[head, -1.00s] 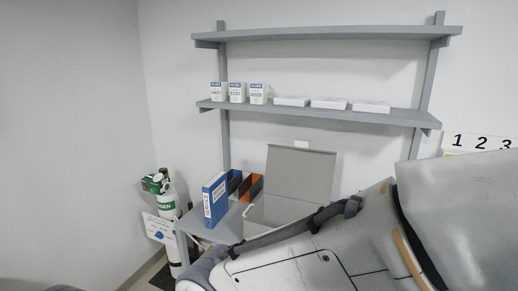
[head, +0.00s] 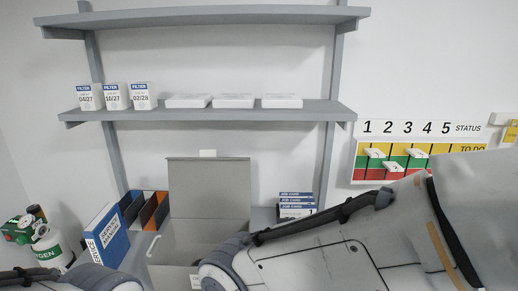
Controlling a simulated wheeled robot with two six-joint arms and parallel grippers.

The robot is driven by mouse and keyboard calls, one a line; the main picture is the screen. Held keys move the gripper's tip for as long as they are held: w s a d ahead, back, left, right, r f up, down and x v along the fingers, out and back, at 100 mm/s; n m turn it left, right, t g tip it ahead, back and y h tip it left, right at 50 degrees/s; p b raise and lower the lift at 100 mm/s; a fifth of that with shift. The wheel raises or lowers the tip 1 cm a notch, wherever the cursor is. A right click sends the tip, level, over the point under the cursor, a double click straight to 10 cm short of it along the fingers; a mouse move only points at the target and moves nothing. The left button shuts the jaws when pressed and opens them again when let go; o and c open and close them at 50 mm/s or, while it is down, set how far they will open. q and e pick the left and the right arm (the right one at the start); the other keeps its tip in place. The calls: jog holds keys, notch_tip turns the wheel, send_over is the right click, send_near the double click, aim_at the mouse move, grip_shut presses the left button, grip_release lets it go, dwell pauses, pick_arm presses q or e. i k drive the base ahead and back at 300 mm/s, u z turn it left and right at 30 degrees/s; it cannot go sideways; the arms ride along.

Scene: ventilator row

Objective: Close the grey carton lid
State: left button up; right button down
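The grey carton stands on the shelf unit's lower surface, and its lid (head: 209,188) is open, raised upright at the back. The carton's inside (head: 190,240) shows below the lid. Its front right part is hidden behind my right arm, which crosses the lower right of the view. Part of my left arm shows at the lower left edge. Neither gripper is in view.
A blue service manual binder (head: 105,235) and other binders (head: 150,210) stand left of the carton. Job card boxes (head: 296,205) are to its right. Filter boxes (head: 115,97) and flat white boxes (head: 233,101) sit on the shelf above. An oxygen cylinder (head: 47,247) is far left. A status board (head: 400,160) hangs at right.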

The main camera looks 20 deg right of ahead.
aim_at(208, 186)
jog(key=z, duration=0.1)
jog(key=i, duration=0.15)
jog(key=u, duration=0.35)
jog(key=k, duration=0.55)
jog(key=u, duration=1.35)
jog(key=i, duration=2.15)
jog(key=z, duration=1.3)
jog(key=i, duration=0.45)
jog(key=z, duration=0.4)
